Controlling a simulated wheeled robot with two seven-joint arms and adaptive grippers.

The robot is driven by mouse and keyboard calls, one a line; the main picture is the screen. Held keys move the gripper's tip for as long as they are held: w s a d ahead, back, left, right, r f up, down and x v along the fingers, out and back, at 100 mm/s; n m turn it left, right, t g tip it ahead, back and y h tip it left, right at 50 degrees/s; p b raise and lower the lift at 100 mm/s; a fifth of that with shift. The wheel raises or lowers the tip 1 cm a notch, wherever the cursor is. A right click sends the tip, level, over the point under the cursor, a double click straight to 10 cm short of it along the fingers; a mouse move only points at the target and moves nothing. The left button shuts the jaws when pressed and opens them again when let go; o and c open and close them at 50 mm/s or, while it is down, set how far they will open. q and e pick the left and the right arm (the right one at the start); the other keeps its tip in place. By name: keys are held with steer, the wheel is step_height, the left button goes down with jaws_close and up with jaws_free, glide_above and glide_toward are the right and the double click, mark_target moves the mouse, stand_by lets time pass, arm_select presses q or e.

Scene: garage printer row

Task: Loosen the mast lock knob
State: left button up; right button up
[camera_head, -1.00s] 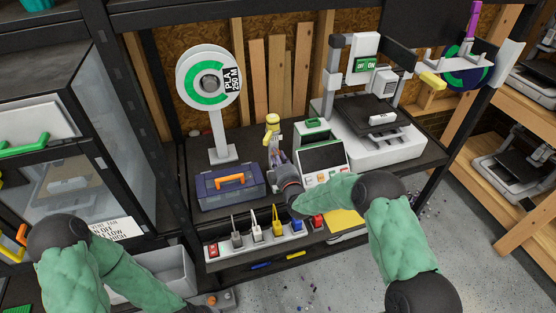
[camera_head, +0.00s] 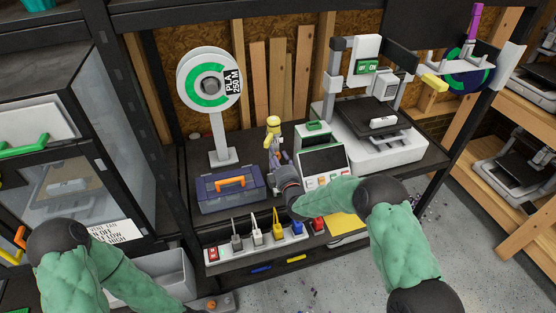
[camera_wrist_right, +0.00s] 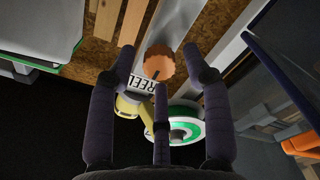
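The mast lock knob, an orange ribbed knob (camera_wrist_right: 159,62), shows in the right wrist view on a pale upright with a REEL label (camera_wrist_right: 141,84). My right gripper (camera_wrist_right: 160,58) is open, with two fingers on either side of the knob and a third finger below it. The fingers look apart from the knob; the exact gap is hard to tell.
A spool stand (camera_head: 208,82) and a blue toolbox (camera_head: 231,193) stand left of the right gripper. A control box with a screen (camera_head: 323,160) and a printer (camera_head: 381,145) stand to the right. A power strip (camera_head: 262,240) with several plugs runs along the shelf front, below the forearm.

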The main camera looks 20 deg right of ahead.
steer(key=shift+s+f, duration=0.1)
steer(key=shift+f, duration=0.1)
steer(key=shift+s, duration=0.1)
steer(key=s, duration=1.1)
steer(key=shift+s+d, duration=0.25)
steer(key=shift+s, duration=0.15)
